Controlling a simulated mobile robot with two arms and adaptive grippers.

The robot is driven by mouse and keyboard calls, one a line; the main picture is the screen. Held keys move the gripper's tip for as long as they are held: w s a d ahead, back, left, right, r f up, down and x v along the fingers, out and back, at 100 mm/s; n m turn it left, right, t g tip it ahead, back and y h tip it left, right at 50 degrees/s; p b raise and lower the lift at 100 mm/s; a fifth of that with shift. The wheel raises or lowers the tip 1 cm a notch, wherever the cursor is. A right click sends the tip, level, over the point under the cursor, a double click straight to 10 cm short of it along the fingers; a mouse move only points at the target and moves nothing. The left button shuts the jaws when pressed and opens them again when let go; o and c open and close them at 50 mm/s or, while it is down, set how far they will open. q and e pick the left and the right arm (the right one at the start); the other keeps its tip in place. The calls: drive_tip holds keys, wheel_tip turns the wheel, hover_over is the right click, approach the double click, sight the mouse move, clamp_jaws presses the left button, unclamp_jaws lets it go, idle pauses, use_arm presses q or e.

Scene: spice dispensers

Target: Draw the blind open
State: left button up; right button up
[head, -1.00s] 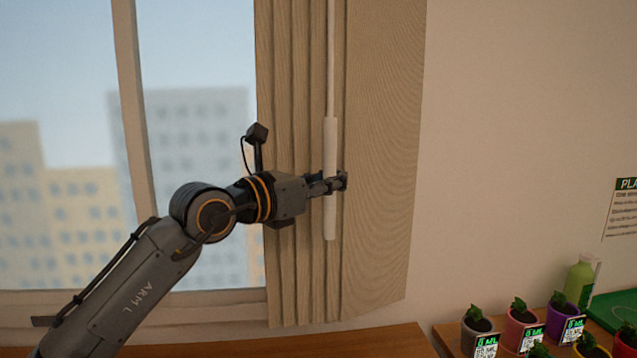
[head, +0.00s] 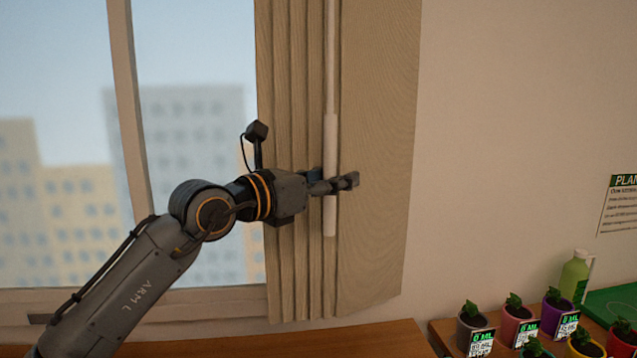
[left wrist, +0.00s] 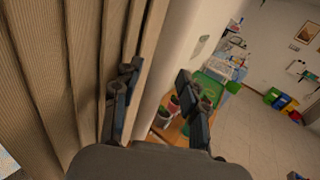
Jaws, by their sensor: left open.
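The beige blind (head: 380,150) hangs gathered in folds at the right side of the window (head: 190,60), and the glass left of it is uncovered. A white wand (head: 330,140) hangs in front of the folds. My left gripper (head: 340,182) is open at the lower part of the wand, with the near finger crossing in front of it. The far finger is mostly hidden. In the left wrist view my two fingers (left wrist: 155,95) stand apart beside the blind's folds (left wrist: 60,70); I cannot clearly make out the wand there. My right gripper is not in view.
A wooden ledge (head: 270,342) runs below the window. At the lower right, several potted plants (head: 515,322) with labels stand near a green bottle (head: 574,278). A sign (head: 620,205) hangs on the bare wall.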

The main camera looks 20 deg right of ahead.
use_arm(q)
drive_tip(key=v, duration=1.2)
drive_tip(key=shift+s, duration=0.15)
drive_tip(key=shift+d, duration=0.2)
